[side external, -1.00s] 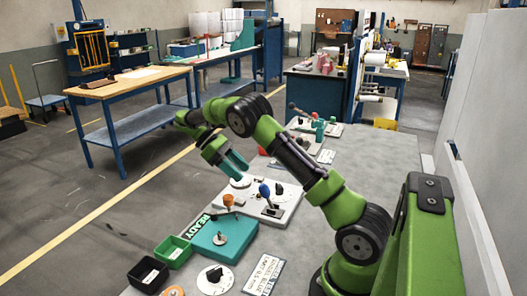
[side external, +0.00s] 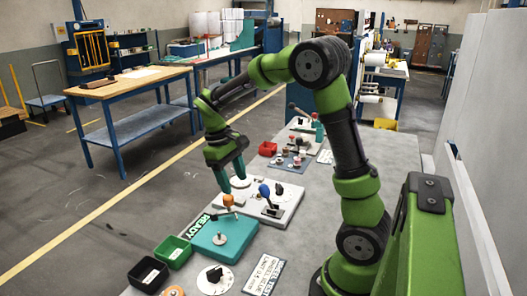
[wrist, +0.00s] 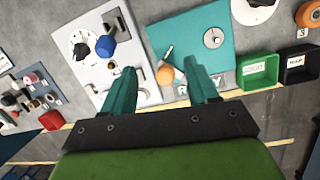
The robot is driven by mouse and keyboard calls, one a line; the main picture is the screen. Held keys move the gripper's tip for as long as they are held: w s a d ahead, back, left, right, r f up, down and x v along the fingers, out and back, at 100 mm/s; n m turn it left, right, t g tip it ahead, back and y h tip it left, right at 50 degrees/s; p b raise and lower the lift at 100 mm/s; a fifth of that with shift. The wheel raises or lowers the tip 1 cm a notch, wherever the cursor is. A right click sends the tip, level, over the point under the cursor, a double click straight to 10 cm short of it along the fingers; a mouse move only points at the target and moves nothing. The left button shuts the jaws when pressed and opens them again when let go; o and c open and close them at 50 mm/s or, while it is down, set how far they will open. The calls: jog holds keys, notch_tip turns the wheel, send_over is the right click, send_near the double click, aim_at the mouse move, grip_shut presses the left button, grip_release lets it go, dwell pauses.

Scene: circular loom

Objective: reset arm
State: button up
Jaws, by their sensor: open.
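My gripper (side external: 233,178) is open and empty, pointing down above the work table, with teal fingers. In the wrist view its two fingers (wrist: 161,92) stand apart, with an orange knob (wrist: 166,75) showing between them further off. The orange knob (side external: 228,200) is at the left edge of a white panel, by the teal READY board (side external: 208,240). The white panel (side external: 285,212) carries a blue knob (side external: 264,190) and a black dial. In the side view the fingertips hang over the panel's left part; I cannot tell their exact height.
A green bin (side external: 172,251) and a black bin (side external: 148,274) stand at the table's front left. A white board with a black dial (side external: 214,275) and a label card (side external: 263,275) lie nearby. A red bin (side external: 267,149) and further panels sit behind. The table's right side (side external: 395,160) is clear.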

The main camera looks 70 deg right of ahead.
jog(key=s+a+r+m+t+y, duration=0.1)
jog(key=s+a+r+t, duration=0.3)
jog(key=a, duration=0.3)
jog(key=s+a+r+m+t+y, duration=0.1)
jog(key=s+a+r+t, duration=0.4)
jog(key=s+a, duration=0.1)
jog(key=shift+s+a+t+y, duration=0.2)
jog(key=shift+a+t+y, duration=0.15)
jog(key=shift+a, duration=0.55)
jog(key=shift+r, duration=0.1)
